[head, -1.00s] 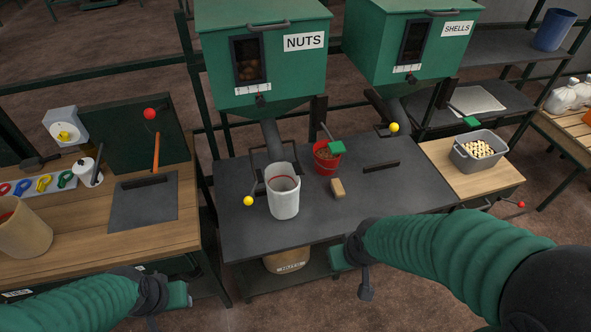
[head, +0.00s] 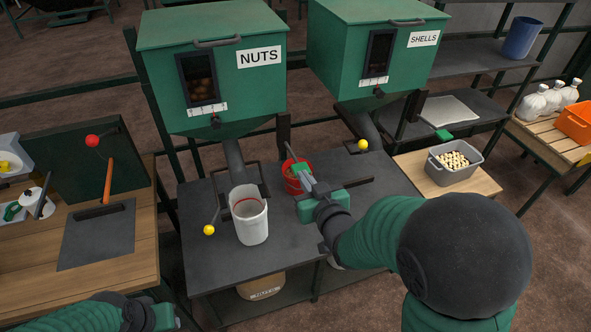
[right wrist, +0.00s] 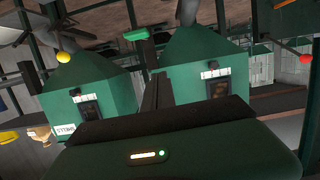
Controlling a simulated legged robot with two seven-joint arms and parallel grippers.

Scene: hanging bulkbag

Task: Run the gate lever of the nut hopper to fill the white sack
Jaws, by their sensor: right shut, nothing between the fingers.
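The white sack (head: 250,222) stands upright under the chute (head: 234,155) of the NUTS hopper (head: 215,65); its inside shows a red rim line but I cannot tell the fill. A green-handled lever (head: 299,169) hangs from a dark bracket right of this hopper. My right gripper (head: 306,183) is shut and empty just beside that handle; whether they touch is unclear. In the right wrist view the green handle (right wrist: 137,34) shows beyond my fingers. A yellow-knobbed lever (head: 209,230) stands left of the sack. My left gripper (head: 160,316) is low at the left, its fingers unclear.
The red bucket (head: 292,177) stands close behind my right gripper. The SHELLS hopper (head: 372,50) is to the right, with a grey bin (head: 440,170) on a wooden table. A wooden bench (head: 125,265) is at the left. The dark table's front left is clear.

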